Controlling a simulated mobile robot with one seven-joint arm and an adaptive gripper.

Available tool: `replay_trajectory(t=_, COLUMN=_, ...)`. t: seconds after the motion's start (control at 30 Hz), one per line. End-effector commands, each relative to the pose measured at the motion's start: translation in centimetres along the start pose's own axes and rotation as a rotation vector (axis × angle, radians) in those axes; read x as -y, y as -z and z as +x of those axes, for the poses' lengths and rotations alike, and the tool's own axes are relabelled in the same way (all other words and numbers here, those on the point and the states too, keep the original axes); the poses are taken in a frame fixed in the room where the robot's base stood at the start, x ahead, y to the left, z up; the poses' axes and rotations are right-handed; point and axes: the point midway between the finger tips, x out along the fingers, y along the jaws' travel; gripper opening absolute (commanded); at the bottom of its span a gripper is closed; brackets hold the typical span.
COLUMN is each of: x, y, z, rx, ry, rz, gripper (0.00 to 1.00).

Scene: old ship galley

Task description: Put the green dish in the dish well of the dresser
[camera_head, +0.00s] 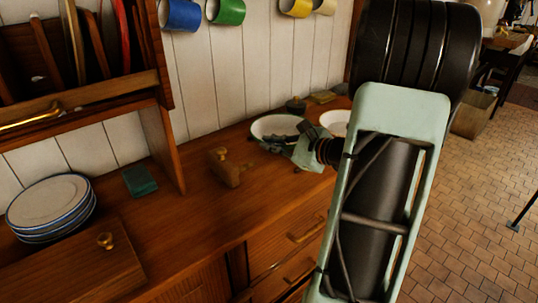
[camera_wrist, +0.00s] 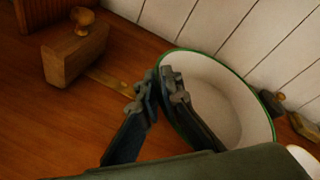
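The green dish, white inside with a green rim, is on the dresser top near the wall, in the head view (camera_head: 272,126) and large in the wrist view (camera_wrist: 225,95). My gripper (camera_head: 303,130) is at its near edge. In the wrist view my gripper's fingertips (camera_wrist: 159,80) are close together, one outside the dish and one inside, with the rim between them. They look shut on the rim. The dresser top (camera_head: 200,215) is brown wood. I cannot make out the dish well for certain.
A wooden block with a knob (camera_head: 228,168) stands left of the dish. Another white dish (camera_head: 335,122) is to its right. Stacked plates (camera_head: 48,203), a knobbed wooden panel (camera_head: 75,268) and a dark green block (camera_head: 139,180) are at left. Mugs (camera_head: 228,10) hang above.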

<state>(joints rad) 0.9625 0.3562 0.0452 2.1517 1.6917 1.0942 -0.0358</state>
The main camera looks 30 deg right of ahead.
Motion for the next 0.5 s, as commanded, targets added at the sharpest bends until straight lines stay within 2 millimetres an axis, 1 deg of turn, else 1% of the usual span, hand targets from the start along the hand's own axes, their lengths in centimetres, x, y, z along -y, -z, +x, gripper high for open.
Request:
replay_trajectory(t=0.07, x=-0.3, y=0.4, z=0.8, rx=0.003, ry=-0.002, rz=0.000, gripper=0.00)
replay_trajectory(t=0.1, x=-0.7, y=0.9, z=1.1, rx=0.002, ry=-0.001, rz=0.003, gripper=0.00)
replay_trajectory(t=0.23, x=-1.9, y=2.4, z=1.6, rx=0.002, ry=-0.001, rz=0.002, gripper=0.00)
replay_trajectory(t=0.3, x=-2.1, y=2.6, z=1.7, rx=0.002, ry=0.001, rz=0.001, gripper=0.00)
replay_trajectory(t=0.5, x=-2.0, y=2.6, z=1.6, rx=0.002, ry=0.001, rz=-0.001, gripper=0.00)
